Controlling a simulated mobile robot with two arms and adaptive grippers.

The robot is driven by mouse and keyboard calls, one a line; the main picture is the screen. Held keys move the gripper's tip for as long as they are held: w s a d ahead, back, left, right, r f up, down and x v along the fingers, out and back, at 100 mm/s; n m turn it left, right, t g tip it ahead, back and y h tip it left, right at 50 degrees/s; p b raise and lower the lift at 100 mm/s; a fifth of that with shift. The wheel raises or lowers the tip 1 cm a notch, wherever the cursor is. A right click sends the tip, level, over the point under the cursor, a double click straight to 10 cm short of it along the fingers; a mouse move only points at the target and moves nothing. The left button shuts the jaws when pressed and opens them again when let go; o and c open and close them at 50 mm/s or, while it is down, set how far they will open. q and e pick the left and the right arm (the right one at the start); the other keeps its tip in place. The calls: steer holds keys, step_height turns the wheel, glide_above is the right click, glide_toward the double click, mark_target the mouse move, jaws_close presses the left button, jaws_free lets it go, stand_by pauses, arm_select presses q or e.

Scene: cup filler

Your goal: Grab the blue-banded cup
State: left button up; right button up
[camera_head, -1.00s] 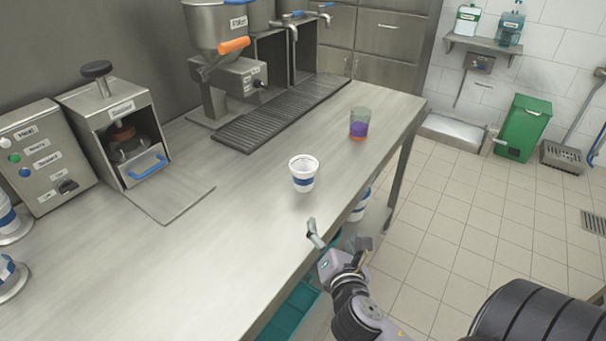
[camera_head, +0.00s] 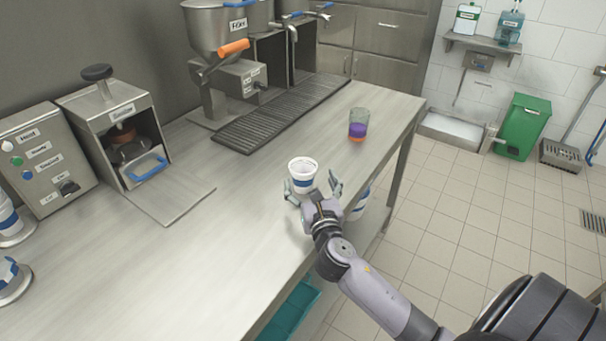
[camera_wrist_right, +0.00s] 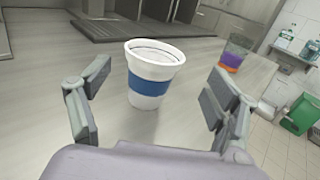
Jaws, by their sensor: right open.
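The blue-banded cup (camera_head: 303,172) is white with a blue band and stands upright on the steel counter (camera_head: 225,235). It also shows in the right wrist view (camera_wrist_right: 150,88), upright and seemingly empty. My right gripper (camera_head: 314,187) is open just in front of the cup, on its near side. In the right wrist view the open fingers (camera_wrist_right: 152,105) stand left and right of the cup, with space on both sides. The lower front of the cup is partly hidden by the gripper in the head view. My left gripper is not in view.
A clear cup with purple and orange contents (camera_head: 358,126) stands farther back near the counter's right edge. A filler machine (camera_head: 215,40) and drip grate (camera_head: 270,118) are behind. A sealer (camera_head: 125,130) is at left. More white-blue cups (camera_head: 8,220) sit at the left edge.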

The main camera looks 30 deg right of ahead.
mark_target(303, 165)
steer(key=x, duration=0.5)
steer(key=shift+w+a, duration=0.2)
steer(key=shift+w, duration=0.35)
steer(key=shift+c, duration=0.5)
steer(key=c, duration=1.1)
steer(key=shift+c, duration=0.3)
steer(key=shift+r, duration=0.15)
